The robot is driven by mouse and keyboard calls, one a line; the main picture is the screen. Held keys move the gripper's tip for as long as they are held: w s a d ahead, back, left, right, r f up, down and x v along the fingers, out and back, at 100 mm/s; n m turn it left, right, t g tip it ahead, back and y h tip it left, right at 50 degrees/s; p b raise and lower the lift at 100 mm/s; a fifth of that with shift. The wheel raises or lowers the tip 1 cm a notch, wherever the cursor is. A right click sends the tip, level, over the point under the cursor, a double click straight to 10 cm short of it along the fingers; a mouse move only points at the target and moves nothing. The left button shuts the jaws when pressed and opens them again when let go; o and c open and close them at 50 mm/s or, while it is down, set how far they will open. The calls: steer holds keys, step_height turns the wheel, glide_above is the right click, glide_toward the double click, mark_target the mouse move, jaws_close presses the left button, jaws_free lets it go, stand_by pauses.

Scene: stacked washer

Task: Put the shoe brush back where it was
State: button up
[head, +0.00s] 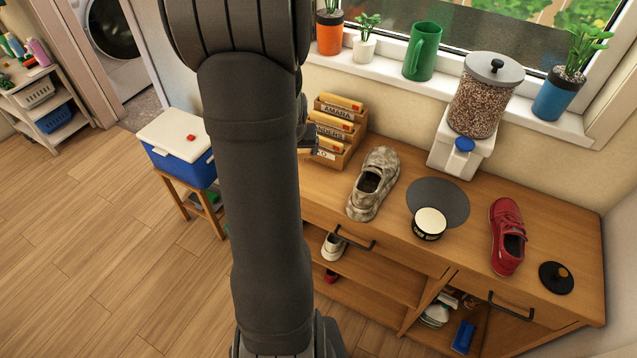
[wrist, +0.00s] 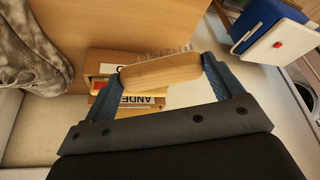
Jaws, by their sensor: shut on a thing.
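The shoe brush (wrist: 158,74), with a pale wooden body and bristles along one side, is held crosswise between the two blue fingers of my gripper (wrist: 163,68) in the wrist view. My gripper is shut on it. In the head view my own arm hides the brush and most of the gripper; only a dark part of the gripper (head: 308,138) shows beside the letter rack. In the wrist view the brush covers part of the wooden rack (wrist: 103,57) with its name labels. I cannot tell the gap between brush and rack.
On the cabinet stand a camouflage shoe (head: 374,183), a round tin (head: 429,224) by a dark disc (head: 452,197), a red shoe (head: 507,236), a black lid (head: 556,278) and a grain dispenser (head: 463,155). A blue cooler (head: 182,165) sits on a stool left of the cabinet.

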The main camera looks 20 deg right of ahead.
steer(key=s+d+r+m, duration=0.1)
steer(key=s+d+r, duration=0.1)
steer(key=s+d, duration=0.25)
steer(key=shift+h, duration=0.3)
steer(key=shift+w+d+f, duration=0.1)
steer(key=shift+w+f, duration=0.05)
steer(key=shift+f, duration=2.3)
steer(key=shift+w+f, duration=0.1)
steer(key=shift+f, duration=2.35)
steer(key=shift+f, duration=0.15)
steer(key=o, duration=0.7)
steer(key=v, duration=1.2)
steer(key=shift+w+r, duration=0.1)
steer(key=shift+r, duration=0.1)
steer(key=shift+f, duration=0.15)
